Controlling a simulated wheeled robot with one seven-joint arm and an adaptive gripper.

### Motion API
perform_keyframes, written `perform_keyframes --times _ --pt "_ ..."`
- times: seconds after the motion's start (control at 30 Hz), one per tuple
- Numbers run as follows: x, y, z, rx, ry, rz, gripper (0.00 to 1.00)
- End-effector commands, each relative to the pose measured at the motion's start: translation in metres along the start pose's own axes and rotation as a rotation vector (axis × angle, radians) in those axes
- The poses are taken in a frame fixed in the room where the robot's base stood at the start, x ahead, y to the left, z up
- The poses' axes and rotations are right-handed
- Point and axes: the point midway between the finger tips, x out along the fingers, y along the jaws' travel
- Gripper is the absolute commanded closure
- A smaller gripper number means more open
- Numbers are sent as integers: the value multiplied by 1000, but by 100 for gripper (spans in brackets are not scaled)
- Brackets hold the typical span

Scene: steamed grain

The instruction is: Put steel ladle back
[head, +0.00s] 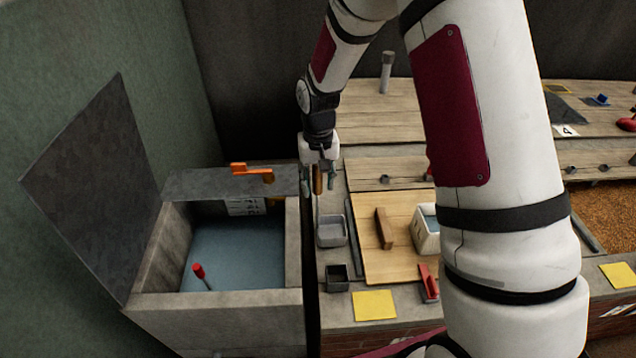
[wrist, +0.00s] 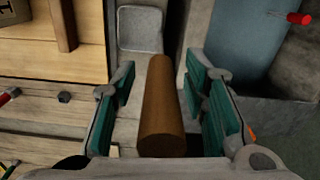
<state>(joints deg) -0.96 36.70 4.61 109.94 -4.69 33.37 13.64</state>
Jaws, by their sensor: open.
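A brown cylindrical handle (wrist: 163,108), which looks like the steel ladle's handle, stands between the fingers of my gripper (wrist: 158,88) in the wrist view. The green-padded fingers are open on either side of it, with a gap on the left and a narrower one on the right. In the head view the handle (head: 318,180) hangs or stands upright at my gripper (head: 324,182), with a thin shaft below it near a shallow grey tray (head: 331,244). The ladle's bowl cannot be made out.
An open stone bin (head: 292,240) with a blue-grey floor is left of the counter; a red-handled tool (head: 199,271) lies inside. An orange object (head: 245,169) sits on its back ledge. A wooden board (head: 385,274) holds a brown block (head: 383,228) and a white container (head: 426,238).

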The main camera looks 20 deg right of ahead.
Motion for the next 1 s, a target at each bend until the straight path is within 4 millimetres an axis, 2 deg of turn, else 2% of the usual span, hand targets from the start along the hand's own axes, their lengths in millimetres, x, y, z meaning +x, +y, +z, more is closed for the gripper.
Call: perform_keyframes --times 0.5,0.7,0.9,1.0 --pt "-96 0 -1 0 4 -1 60" --pt "-113 0 -1 0 3 0 60" --pt "-120 1 2 -1 5 0 60" --pt "-135 4 10 -4 23 1 60"
